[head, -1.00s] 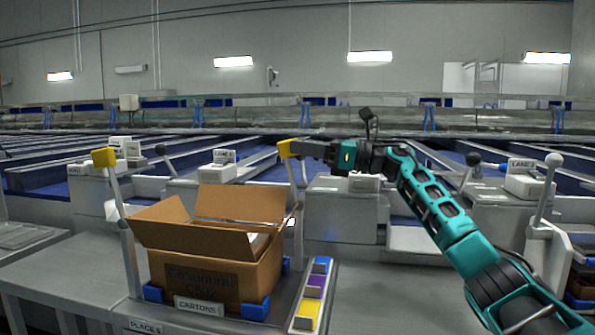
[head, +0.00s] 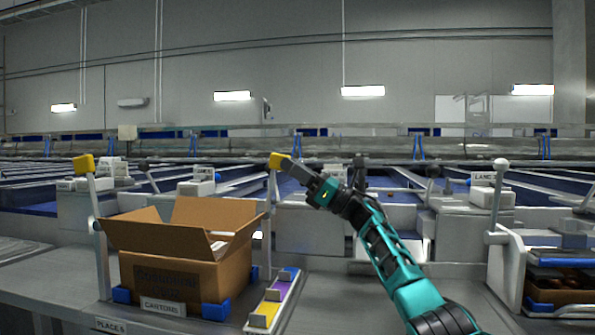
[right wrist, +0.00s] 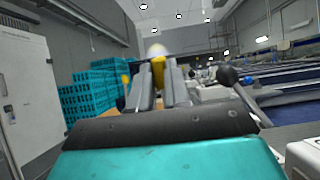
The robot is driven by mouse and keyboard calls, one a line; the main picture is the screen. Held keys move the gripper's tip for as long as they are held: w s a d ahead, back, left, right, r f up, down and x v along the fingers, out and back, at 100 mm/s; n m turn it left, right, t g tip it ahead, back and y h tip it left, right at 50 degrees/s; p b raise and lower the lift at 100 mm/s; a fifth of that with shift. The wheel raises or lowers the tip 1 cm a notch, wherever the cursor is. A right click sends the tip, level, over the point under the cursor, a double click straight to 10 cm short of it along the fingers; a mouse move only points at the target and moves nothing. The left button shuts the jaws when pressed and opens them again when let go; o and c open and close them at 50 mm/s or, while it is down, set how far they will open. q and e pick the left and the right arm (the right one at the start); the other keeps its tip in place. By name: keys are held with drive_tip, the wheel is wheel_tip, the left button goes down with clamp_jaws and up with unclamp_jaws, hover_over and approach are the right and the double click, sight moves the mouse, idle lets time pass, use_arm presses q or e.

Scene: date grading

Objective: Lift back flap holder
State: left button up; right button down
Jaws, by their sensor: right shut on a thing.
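An open brown carton (head: 170,275) stands on the bench with its flaps spread. A grey post with a yellow head (head: 278,160) rises beside its right side; this looks like a flap holder. A similar yellow-headed post (head: 84,163) stands at the carton's left. My right gripper (head: 289,164) is shut on the right post's yellow head, above the height of the carton's rim. In the right wrist view the yellow head (right wrist: 158,75) shows between the two fingers. The post's lower part is partly hidden behind the carton. My left gripper is not in view.
Blue corner stops hold the carton's base. A white-knobbed lever (head: 501,165) stands at the right, beside a rack of dark trays (head: 563,290). Conveyor lanes run behind.

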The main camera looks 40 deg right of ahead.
drive_tip(key=shift+d, duration=0.1)
idle(0.3)
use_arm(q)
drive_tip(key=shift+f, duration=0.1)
use_arm(e)
drive_tip(key=c, duration=1.4)
unclamp_jaws()
drive_tip(key=shift+o, duration=0.2)
use_arm(q)
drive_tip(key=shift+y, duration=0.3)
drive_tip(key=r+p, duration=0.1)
drive_tip(key=p, duration=0.1)
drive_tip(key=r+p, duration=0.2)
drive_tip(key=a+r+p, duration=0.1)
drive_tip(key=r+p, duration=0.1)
drive_tip(key=p, duration=0.1)
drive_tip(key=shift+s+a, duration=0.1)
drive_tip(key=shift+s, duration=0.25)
use_arm(e)
wheel_tip(320, 180, up, 20)
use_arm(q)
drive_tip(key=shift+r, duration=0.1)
